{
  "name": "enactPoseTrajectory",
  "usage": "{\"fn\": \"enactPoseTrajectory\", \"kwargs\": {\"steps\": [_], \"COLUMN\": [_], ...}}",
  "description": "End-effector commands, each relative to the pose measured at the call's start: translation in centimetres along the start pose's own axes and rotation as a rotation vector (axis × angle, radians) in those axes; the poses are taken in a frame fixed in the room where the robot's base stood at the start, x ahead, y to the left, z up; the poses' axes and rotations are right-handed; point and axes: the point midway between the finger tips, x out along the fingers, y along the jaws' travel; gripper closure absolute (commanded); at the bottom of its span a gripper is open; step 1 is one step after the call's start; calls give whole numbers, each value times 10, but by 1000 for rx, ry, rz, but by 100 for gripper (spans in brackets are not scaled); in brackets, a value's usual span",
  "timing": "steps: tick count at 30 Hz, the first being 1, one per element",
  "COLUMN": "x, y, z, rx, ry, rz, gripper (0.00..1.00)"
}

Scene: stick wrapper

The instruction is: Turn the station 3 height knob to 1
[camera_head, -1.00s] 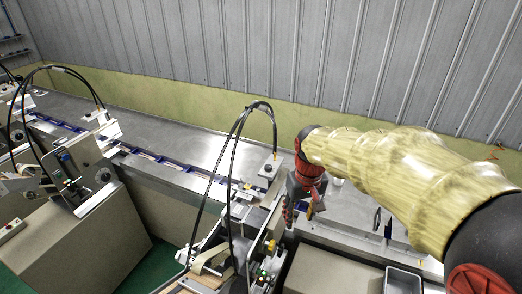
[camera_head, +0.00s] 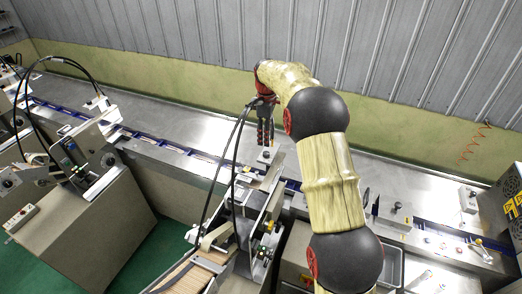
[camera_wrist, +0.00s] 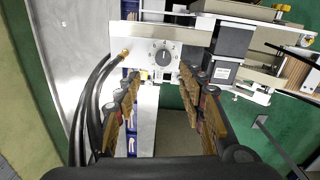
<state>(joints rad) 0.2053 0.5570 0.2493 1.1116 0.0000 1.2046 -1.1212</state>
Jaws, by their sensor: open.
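A round dark knob (camera_wrist: 163,57) with a scale of marks around it sits on a pale panel (camera_wrist: 135,40) in the wrist view. Its numbers are too small to read. In the head view a small pale box with a dark knob (camera_head: 266,155) stands just below my gripper (camera_head: 265,128). I cannot read a station number on it. In the wrist view my gripper (camera_wrist: 160,78) is open, with one finger on each side and nothing between them. The knob shows just beyond the fingertips, between them and apart from them.
Black cables (camera_wrist: 90,110) run close along the left finger. A brass fitting (camera_wrist: 124,54) joins the panel beside the knob. A dark block (camera_wrist: 232,40) stands right of the panel. In the head view, the long metal table (camera_head: 190,125) has free room to the left.

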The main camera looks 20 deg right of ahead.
Motion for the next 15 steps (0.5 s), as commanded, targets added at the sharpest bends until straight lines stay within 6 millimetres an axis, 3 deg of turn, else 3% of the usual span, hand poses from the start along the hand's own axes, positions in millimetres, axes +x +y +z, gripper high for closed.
{"fn": "enactPoseTrajectory", "kwargs": {"steps": [8,15], "x": [6,38], "y": [-6,-7], "z": [3,3], "rx": [-129,-129], "ry": [-8,-9], "rz": [-20,-22], "gripper": [60,60]}}
